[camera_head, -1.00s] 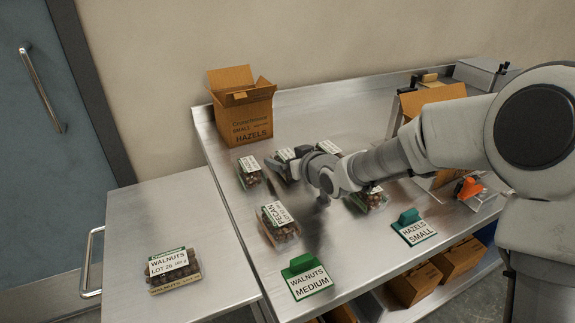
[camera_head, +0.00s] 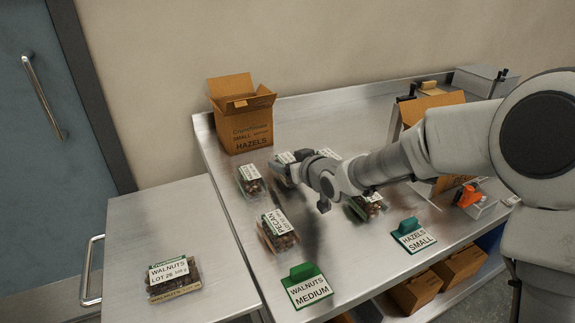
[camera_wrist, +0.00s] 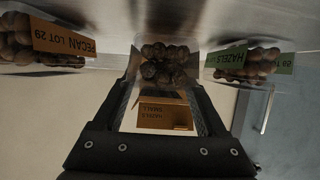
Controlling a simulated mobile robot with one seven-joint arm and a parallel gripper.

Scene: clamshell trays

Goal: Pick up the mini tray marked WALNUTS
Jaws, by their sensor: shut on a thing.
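My gripper (camera_head: 286,171) is at the back of the steel bench, shut on a small clear tray of round brown nuts (camera_head: 286,157). In the wrist view the held tray (camera_wrist: 167,68) sits between the two fingers (camera_wrist: 166,85). Its label is too small to read in the head view and does not show in the wrist view. A clamshell tray labelled WALNUTS LOT 26 (camera_head: 173,280) lies on the lower side table at left, well away from my gripper. I cannot tell whether the held tray is marked WALNUTS.
Other trays stand close by: one to the left (camera_head: 251,182), a PECAN tray (camera_head: 278,234) in front, one to the right (camera_head: 367,207). A HAZELS carton (camera_head: 244,128) stands behind. Green-backed signs, WALNUTS MEDIUM (camera_head: 308,291) and HAZELS SMALL (camera_head: 414,238), stand at the front edge.

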